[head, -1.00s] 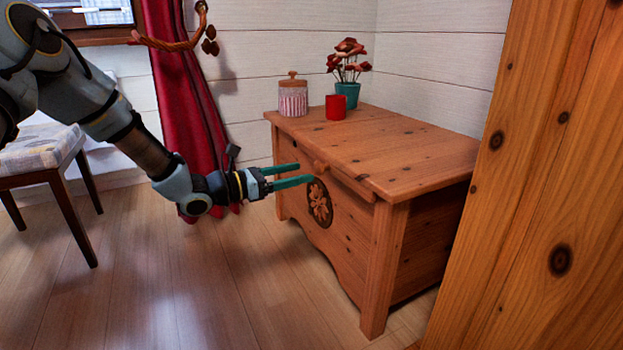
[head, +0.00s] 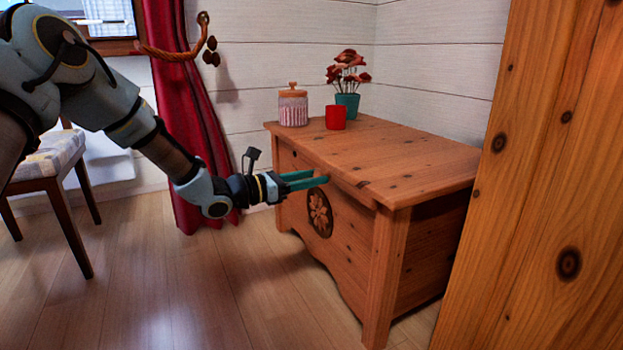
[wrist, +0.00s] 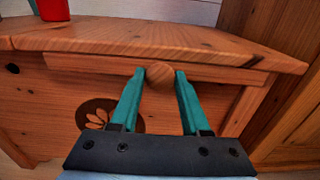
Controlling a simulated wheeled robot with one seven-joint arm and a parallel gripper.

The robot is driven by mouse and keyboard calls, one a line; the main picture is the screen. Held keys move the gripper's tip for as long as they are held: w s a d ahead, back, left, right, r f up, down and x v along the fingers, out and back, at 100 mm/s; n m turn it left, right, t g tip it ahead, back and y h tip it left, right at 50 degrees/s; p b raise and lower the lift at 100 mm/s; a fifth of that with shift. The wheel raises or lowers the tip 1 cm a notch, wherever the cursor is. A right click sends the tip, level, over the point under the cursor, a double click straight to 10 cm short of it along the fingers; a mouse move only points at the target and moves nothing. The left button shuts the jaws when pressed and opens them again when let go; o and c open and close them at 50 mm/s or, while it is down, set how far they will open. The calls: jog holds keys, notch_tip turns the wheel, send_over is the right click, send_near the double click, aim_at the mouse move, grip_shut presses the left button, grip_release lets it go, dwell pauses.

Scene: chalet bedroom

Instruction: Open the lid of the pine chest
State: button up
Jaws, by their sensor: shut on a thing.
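The pine chest (head: 345,235) stands against the back wall, with a dark carved flower medallion on its front. Its lid (head: 400,155) lies flat and closed. A round wooden knob (wrist: 160,74) sits at the lid's front edge. My gripper (head: 319,178) is at the chest front, its two teal fingers reaching forward. In the wrist view the fingertips (wrist: 161,77) are on either side of the knob, shut on it. In the head view the fingers mostly hide the knob.
On the lid's back left stand a striped jar with wooden top (head: 293,107), a red cup (head: 335,117) and a potted red plant (head: 348,100). A wooden panel (head: 540,200) is close at right. A chair (head: 58,170) and red curtain (head: 195,130) are at left. Floor in front is clear.

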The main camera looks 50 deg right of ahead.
grip_shut()
dwell(0.9)
